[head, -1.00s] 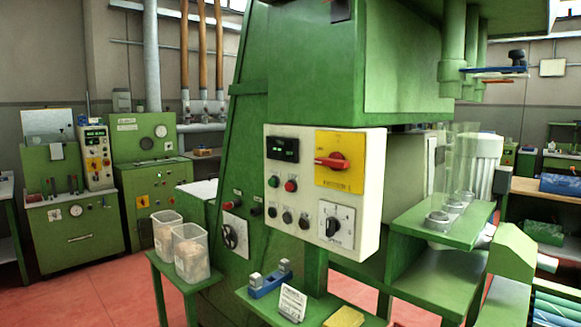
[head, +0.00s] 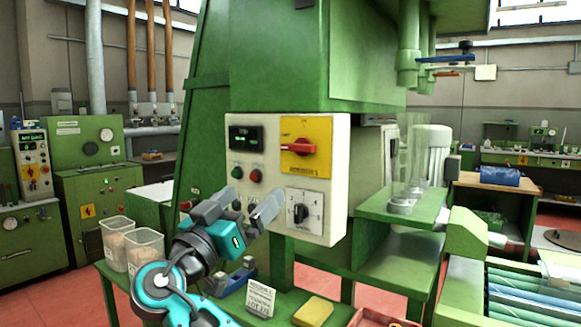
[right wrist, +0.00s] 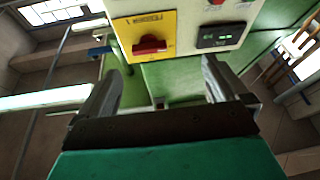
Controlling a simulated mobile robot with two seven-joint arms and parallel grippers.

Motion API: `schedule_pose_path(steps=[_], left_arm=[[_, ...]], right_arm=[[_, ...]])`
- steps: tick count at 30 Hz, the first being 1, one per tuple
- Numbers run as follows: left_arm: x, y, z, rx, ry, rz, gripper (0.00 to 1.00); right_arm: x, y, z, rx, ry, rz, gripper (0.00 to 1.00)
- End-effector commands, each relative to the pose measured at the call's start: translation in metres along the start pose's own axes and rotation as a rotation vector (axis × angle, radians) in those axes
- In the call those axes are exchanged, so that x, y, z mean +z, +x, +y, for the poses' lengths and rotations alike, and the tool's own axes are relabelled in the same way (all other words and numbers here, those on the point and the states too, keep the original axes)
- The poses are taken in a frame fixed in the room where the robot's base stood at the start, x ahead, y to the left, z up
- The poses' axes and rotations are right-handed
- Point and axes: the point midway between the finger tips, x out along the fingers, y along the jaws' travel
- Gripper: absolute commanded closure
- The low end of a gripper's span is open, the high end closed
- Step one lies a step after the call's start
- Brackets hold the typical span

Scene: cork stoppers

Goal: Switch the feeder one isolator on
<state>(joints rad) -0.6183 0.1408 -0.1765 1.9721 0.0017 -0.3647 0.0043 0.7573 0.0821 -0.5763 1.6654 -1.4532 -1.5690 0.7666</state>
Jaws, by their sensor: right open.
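The isolator is a red rotary handle (head: 299,148) on a yellow plate (head: 322,134), at the upper right of a cream control panel (head: 335,195). Its handle lies about horizontal; the plate's lettering is too small to read. The red handle (right wrist: 150,44) and yellow plate (right wrist: 135,25) also show at the top of the right wrist view, beyond the fingers. My right gripper (head: 256,194) is open and empty, in front of the panel's lower left, below and left of the handle. Its spread fingers (right wrist: 160,78) show in the right wrist view. My left gripper is out of view.
The panel also carries a dark display (head: 245,139), green and red buttons and a black selector knob (head: 301,213). Clear bins (head: 145,249) stand at left.

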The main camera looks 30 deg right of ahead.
Motion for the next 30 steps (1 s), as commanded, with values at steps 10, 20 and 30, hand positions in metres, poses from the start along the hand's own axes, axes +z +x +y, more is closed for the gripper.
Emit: schedule_pose_path(steps=[10,20,30], left_arm=[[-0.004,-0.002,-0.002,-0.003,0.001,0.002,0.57],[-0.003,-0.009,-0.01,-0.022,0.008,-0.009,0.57],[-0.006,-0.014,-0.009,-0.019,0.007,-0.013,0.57]], right_arm=[[-0.027,0.024,0.017,0.092,0.068,0.04,0.0],[-0.029,0.092,0.023,0.09,0.063,0.04,0.0],[-0.028,0.129,0.025,0.086,0.066,0.038,0.0]])
